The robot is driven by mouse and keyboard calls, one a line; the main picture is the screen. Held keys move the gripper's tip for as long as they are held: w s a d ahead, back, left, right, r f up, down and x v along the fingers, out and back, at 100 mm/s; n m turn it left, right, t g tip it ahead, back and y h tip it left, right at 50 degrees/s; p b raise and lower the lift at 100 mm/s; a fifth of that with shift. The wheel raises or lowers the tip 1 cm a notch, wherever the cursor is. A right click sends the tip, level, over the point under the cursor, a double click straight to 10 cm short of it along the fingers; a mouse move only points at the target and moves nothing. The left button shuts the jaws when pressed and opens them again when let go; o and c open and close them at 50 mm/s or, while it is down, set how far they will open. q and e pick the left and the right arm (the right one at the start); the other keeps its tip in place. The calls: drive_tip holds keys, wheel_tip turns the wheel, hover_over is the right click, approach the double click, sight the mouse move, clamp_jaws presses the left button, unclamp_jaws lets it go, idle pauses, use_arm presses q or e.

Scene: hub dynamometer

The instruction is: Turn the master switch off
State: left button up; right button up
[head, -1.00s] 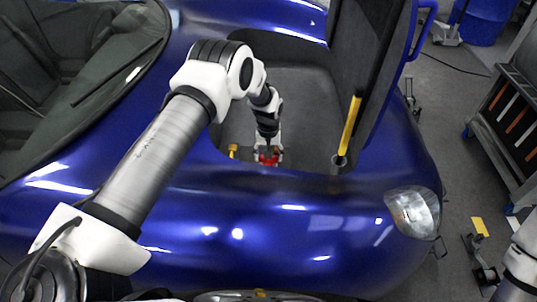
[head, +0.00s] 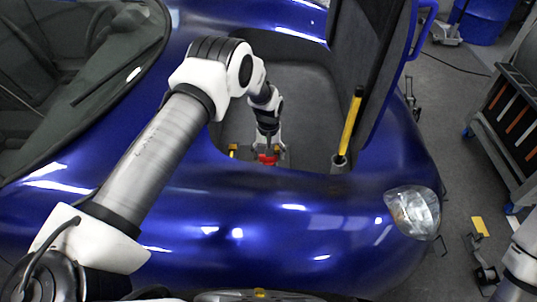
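The red master switch (head: 267,158) sits low inside the open front compartment (head: 300,100) of the blue car. My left arm reaches in over the car's body from the left. My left gripper (head: 267,150) points down at the red switch, at or just above it. The fingers are small and partly hidden, so I cannot tell whether they are open or shut, or touching the switch. My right gripper is out of view; only a piece of a white arm shows at the right edge.
The raised lid (head: 372,75) stands on the right of the opening. A yellow bar (head: 350,123) rises from a grey socket beside it. A small yellow part (head: 233,150) is left of the switch. A headlight (head: 412,212) and a tool cart (head: 508,120) lie to the right.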

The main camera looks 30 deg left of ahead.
use_arm(q)
wheel_tip(320, 180, up, 12)
drive_tip(key=shift+f, duration=0.25)
